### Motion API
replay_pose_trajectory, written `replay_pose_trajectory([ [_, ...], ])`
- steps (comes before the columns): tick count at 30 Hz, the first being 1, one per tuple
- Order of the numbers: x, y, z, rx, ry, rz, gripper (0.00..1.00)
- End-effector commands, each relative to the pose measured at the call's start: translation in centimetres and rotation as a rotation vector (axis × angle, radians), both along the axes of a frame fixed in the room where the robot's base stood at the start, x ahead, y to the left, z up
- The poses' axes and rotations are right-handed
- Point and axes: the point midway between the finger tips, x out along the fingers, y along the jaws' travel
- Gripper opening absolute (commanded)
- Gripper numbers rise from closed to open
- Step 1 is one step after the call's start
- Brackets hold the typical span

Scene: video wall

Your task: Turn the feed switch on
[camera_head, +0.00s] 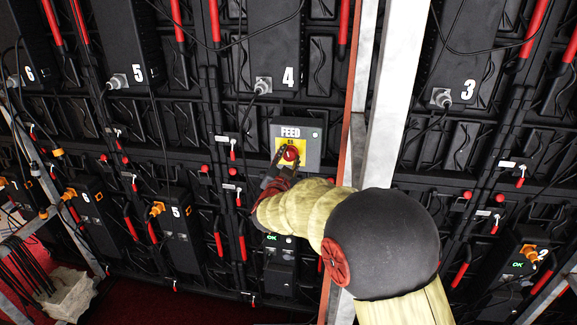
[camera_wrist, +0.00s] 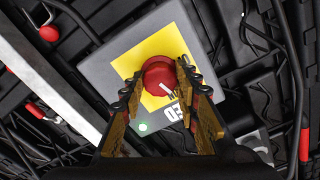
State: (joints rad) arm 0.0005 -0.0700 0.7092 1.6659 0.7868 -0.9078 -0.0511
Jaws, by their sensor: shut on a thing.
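The feed switch is a red rotary knob (camera_head: 290,153) on a yellow plate, set in a grey box (camera_head: 312,150) labelled FEED. In the wrist view the knob (camera_wrist: 159,77) has a white mark pointing to the lower right, towards the lettering. My gripper (camera_head: 284,157) is at the knob in the head view. In the wrist view its two fingers (camera_wrist: 158,85) lie on either side of the knob and are shut on it. The fingers cover part of the yellow plate and box face.
A pale metal post (camera_head: 388,95) stands just right of the box, close beside my arm. Black numbered panels (camera_head: 285,50) with cables and red handles fill the wall around it. A whitish block (camera_head: 70,293) lies at the lower left.

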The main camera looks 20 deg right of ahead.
Motion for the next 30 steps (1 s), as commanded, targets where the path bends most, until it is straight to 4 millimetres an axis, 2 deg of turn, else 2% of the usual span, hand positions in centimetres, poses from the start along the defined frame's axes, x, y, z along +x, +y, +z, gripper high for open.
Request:
replay_pose_trajectory([
  [12,-0.01,0.02,-0.28,0.202,-0.133,0.000,0.06],
  [30,-0.03,-0.01,-0.12,0.250,-0.165,-0.001,0.06],
])
